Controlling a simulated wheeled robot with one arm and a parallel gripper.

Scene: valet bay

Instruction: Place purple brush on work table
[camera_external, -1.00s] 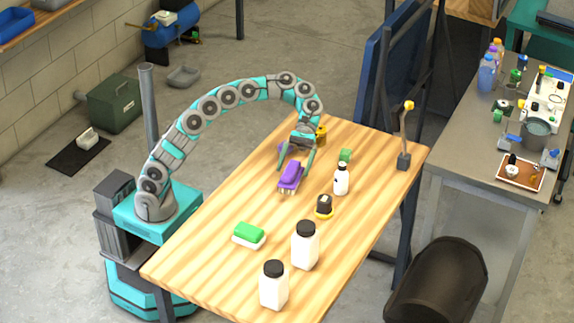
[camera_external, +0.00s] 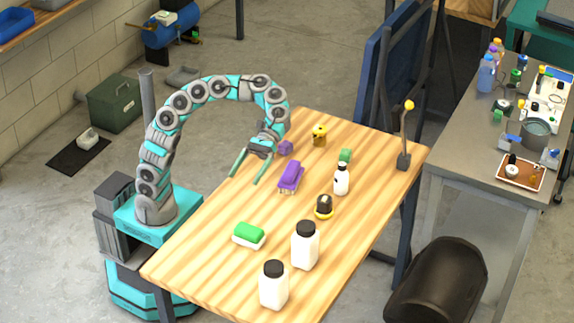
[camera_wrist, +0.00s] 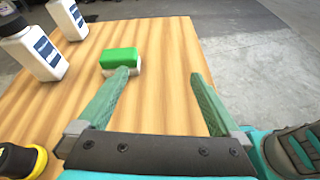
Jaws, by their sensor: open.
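The purple brush (camera_external: 290,177) lies on the wooden work table (camera_external: 205,254), near the middle of its far half, with its bristles at the near end. My gripper (camera_external: 246,172) is open and empty. It is above the table's left edge, to the left of the brush and apart from it. In the wrist view my gripper's fingers (camera_wrist: 164,82) are spread wide with nothing between them. The brush does not show in the wrist view.

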